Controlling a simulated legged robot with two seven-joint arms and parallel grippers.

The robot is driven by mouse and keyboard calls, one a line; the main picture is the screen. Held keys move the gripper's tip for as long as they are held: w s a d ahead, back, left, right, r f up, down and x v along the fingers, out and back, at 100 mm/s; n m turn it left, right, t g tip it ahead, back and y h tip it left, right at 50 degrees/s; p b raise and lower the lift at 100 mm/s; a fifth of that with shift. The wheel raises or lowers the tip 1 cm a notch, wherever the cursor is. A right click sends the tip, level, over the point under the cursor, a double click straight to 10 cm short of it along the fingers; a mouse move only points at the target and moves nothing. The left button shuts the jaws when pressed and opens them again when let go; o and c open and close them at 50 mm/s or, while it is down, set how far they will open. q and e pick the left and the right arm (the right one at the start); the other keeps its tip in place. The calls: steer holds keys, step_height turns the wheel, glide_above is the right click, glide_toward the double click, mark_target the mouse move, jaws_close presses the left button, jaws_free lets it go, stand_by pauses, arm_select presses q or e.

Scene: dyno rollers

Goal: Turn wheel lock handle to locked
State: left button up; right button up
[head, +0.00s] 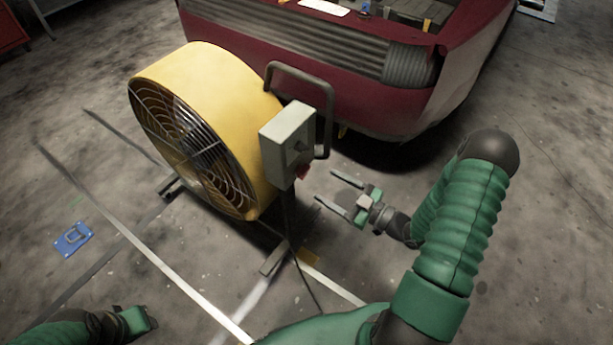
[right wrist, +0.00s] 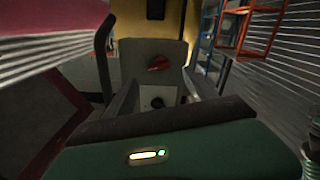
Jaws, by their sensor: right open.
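A yellow drum fan (head: 215,110) stands on the floor with a grey control box (head: 287,140) on its side. A small red part (head: 302,172) shows low on the box. Which part is the wheel lock handle I cannot tell. My right gripper (head: 325,186) is open and empty, its fingers pointing toward the box, apart from it. My left gripper (head: 138,320) is at the bottom left, its jaws unclear.
A dark tubular handle (head: 328,100) curves beside the box. A dark red car end (head: 330,70) stands behind the fan. A cable (head: 298,255) hangs down to the floor. A blue plate (head: 73,238) lies on the floor at left.

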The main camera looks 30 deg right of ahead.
mark_target(307, 173)
steer(key=b+x, duration=0.1)
steer(key=x, duration=0.6)
steer(key=shift+w, duration=0.4)
steer(key=c, duration=1.4)
steer(key=m+p, duration=0.2)
steer(key=shift+r+p, duration=0.25)
steer(key=shift+p, duration=0.15)
steer(key=shift+f+m, duration=0.15)
steer(key=shift+m, duration=0.45)
steer(key=shift+f, duration=0.15)
steer(key=o, duration=1.4)
